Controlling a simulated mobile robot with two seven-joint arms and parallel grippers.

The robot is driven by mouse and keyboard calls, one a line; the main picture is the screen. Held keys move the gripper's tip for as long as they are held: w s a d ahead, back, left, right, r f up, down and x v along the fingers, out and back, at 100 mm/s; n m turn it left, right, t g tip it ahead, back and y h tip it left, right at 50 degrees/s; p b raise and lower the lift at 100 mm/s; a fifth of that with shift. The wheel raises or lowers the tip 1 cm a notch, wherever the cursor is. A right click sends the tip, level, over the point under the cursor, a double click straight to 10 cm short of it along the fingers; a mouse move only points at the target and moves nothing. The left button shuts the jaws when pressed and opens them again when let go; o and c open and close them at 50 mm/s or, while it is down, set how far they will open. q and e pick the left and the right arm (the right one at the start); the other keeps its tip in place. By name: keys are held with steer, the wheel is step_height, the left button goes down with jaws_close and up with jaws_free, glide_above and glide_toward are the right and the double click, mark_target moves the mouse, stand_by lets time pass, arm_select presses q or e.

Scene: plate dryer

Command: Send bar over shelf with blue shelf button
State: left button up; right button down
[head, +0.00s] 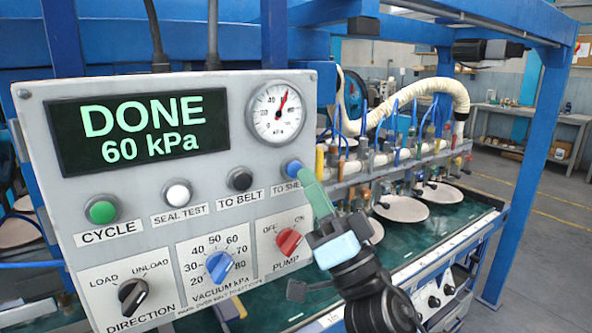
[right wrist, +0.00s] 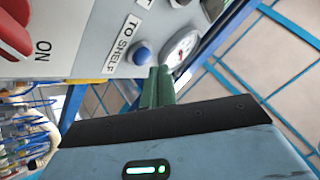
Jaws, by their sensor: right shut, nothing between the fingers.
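The blue shelf button (head: 292,165) is at the right end of the button row on the grey control panel (head: 240,110), above a partly covered TO SHELF label. In the right wrist view the blue button (right wrist: 141,55) sits beside that label. My right gripper (head: 304,174) is shut and empty, its green fingertips close to the button's lower right. I cannot tell whether they touch it. The bar (head: 400,160) with hoses and suction fittings stands behind the panel, over a green belt (head: 455,212) with several pale plates (head: 401,208). My left gripper is out of view.
Beside the blue button are black (head: 240,179), white (head: 177,193) and green (head: 102,209) buttons. Below are a red pump knob (head: 288,241), a blue vacuum knob (head: 219,266) and a black direction knob (head: 132,296). The display (head: 140,130) reads DONE, 60 kPa. Blue frame posts (head: 530,150) stand right.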

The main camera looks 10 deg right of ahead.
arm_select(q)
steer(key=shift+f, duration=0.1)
arm_select(e)
steer(key=shift+w, duration=0.15)
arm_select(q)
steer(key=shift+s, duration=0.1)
arm_select(e)
steer(key=shift+w+a, duration=0.15)
steer(key=shift+w, duration=0.1)
